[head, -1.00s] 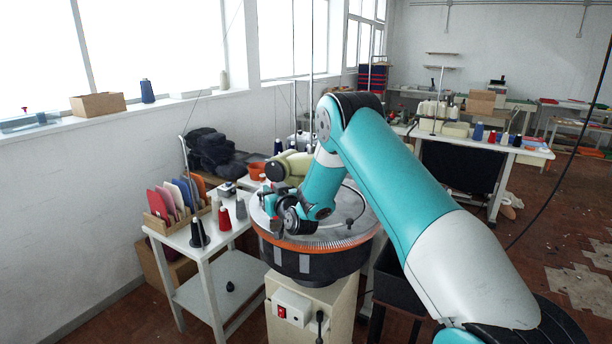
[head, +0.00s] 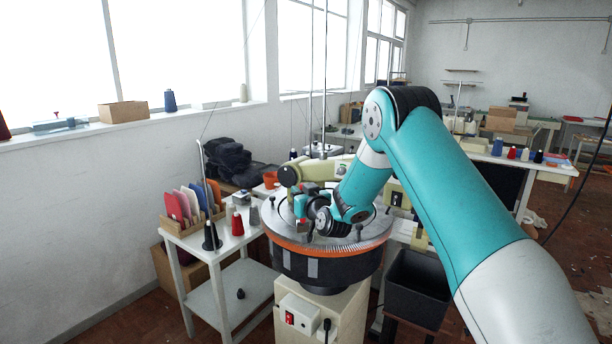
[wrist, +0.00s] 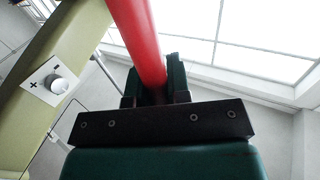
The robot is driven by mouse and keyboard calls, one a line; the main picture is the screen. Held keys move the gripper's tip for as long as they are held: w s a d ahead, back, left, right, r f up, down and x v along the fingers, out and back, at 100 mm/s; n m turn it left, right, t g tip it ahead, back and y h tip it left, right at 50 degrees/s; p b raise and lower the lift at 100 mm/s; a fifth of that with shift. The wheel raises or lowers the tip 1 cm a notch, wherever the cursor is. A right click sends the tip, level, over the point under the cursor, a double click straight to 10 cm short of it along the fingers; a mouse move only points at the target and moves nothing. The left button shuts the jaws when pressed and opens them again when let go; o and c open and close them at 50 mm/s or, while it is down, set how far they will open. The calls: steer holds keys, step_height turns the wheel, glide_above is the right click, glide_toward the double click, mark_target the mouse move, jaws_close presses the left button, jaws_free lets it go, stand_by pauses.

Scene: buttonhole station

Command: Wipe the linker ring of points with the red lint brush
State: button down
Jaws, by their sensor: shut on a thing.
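The linker (head: 322,268) is a round dark drum with a grey top plate. Its ring of points (head: 330,250) runs around the rim as a fine comb of pale teeth above an orange band. My gripper (wrist: 155,92) is shut on the red handle of the lint brush (wrist: 136,35) in the wrist view, where the brush's bristles are out of frame. In the head view my gripper (head: 303,212) is over the left part of the top plate, partly behind my wrist. Whether the brush touches the points cannot be seen there.
A white side table (head: 215,238) stands left of the linker with yarn cones and coloured panels in a wooden rack. A pale green machine arm (wrist: 62,75) with a dial is close beside my gripper. A black bin (head: 416,290) stands to the right.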

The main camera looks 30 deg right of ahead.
steer(key=shift+s+d+r+p, duration=0.15)
steer(key=shift+r+p, duration=0.25)
steer(key=shift+r, duration=0.55)
steer(key=shift+w+d+r+p, duration=0.1)
steer(key=shift+d+r+p, duration=0.2)
steer(key=shift+r, duration=0.65)
steer(key=shift+s+d+r+p, duration=0.1)
steer(key=shift+r+p, duration=0.35)
steer(key=shift+r, duration=0.5)
